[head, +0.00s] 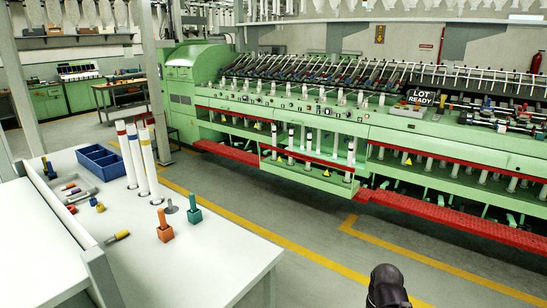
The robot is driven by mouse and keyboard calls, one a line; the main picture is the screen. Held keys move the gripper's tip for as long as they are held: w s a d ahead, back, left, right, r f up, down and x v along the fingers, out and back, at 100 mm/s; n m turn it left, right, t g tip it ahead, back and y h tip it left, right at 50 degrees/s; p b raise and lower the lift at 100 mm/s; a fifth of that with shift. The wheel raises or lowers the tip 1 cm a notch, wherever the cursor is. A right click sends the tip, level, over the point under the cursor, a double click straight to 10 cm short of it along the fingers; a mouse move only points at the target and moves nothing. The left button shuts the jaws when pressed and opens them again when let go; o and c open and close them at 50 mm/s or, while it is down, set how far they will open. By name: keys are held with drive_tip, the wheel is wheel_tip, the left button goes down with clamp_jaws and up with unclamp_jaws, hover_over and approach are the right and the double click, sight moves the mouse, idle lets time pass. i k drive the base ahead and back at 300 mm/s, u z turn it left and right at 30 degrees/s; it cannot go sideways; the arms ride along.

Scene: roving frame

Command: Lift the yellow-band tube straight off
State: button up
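Three tall white tubes stand upright, tilted slightly in the picture, on the white table (215,262) at the left. The yellow-band tube (149,168) is the nearest and rightmost, with a yellow band near its top. The blue-band tube (137,160) is just behind it to the left, and the red-band tube (126,158) is behind that. The tubes are close together and partly overlap in this view. A dark rounded part of my arm shows at the bottom edge, right of centre, well away from the tubes. Its fingers do not show.
A grey peg (171,206) stands by the yellow-band tube's base. A blue divided tray (101,163) lies left. A green machine (300,130) stands beyond the floor, with a "LOT READY" sign (422,97).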

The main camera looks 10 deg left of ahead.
sight(156, 198)
drive_tip(key=u, duration=0.5)
drive_tip(key=i, duration=0.55)
drive_tip(key=u, duration=0.75)
drive_tip(key=i, duration=0.6)
drive_tip(key=u, duration=0.35)
